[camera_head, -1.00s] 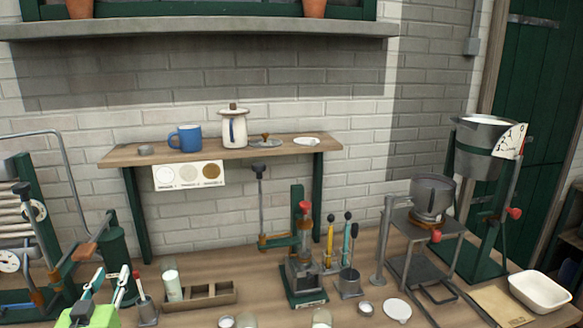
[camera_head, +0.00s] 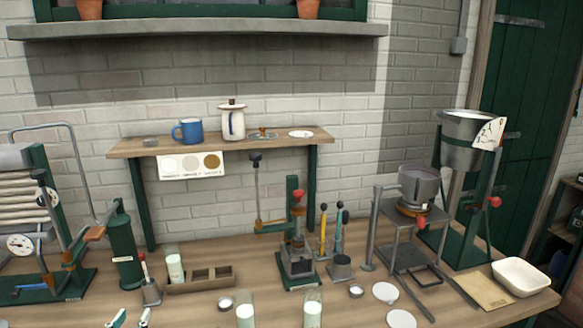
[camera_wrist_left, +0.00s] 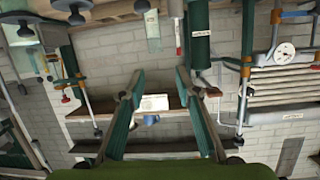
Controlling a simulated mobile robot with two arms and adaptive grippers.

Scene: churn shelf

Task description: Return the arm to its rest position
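My left gripper (camera_head: 131,318) shows only by its two fingertips at the bottom left edge of the head view. In the left wrist view its two long green fingers (camera_wrist_left: 160,80) are spread apart, with nothing between them. The wrist picture is upside down, with the wall shelf and its card beyond the fingers. The gripper is clear of the objects in sight. The rest of the left arm is hidden below the head view, and my right gripper is in neither view.
The wooden workbench (camera_head: 215,298) holds a hand press (camera_head: 300,255), a wooden rack (camera_head: 203,280), several glasses and a white tray (camera_head: 521,277). A wall shelf (camera_head: 222,145) carries a blue mug (camera_head: 188,131) and a white pot (camera_head: 232,122). A roller machine (camera_head: 35,220) stands at the left.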

